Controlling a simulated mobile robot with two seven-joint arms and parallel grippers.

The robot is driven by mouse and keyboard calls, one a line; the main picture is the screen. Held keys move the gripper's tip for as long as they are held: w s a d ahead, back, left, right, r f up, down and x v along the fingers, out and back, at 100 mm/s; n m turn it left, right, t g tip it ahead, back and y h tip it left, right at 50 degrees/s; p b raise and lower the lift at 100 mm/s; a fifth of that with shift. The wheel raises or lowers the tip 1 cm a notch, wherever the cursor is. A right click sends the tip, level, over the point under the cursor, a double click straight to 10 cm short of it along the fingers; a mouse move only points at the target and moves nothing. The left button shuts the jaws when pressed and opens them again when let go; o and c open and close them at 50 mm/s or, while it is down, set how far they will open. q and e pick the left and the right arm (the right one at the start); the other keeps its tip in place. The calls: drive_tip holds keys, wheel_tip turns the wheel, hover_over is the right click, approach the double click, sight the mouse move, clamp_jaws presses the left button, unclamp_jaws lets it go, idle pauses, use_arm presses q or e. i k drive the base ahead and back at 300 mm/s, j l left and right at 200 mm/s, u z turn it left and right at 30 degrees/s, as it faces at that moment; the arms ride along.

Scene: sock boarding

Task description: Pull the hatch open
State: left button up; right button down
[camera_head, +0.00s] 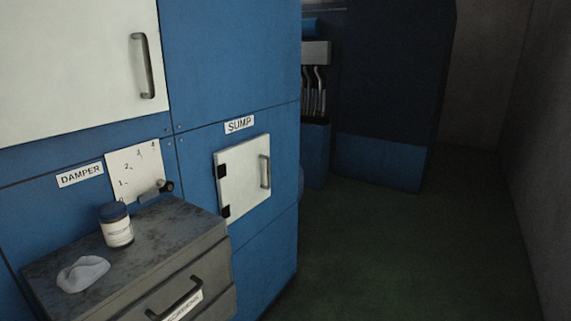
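A small white square hatch (238,184) is set in the blue panel below the label "SUMP" (239,124). It looks shut, lying in line with the panel. Two black hinges sit on its left edge. A vertical metal bar handle (265,171) stands near its right edge. Neither of my grippers shows in the head view, so their state and place cannot be seen.
A grey metal drawer cabinet (190,262) stands left of and in front of the hatch. A dark-lidded jar (116,226) and a grey-white cloth-like lump (83,274) rest on it. A larger white door (70,60) is at upper left. Floor (400,255) to the right is clear.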

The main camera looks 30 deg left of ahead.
sight(243, 170)
drive_tip(key=i+u, duration=0.15)
drive_tip(key=i, duration=0.35)
drive_tip(key=i+l+u, duration=0.2)
drive_tip(key=i, duration=0.25)
drive_tip(key=i+l+u, duration=0.15)
drive_tip(key=i, duration=0.3)
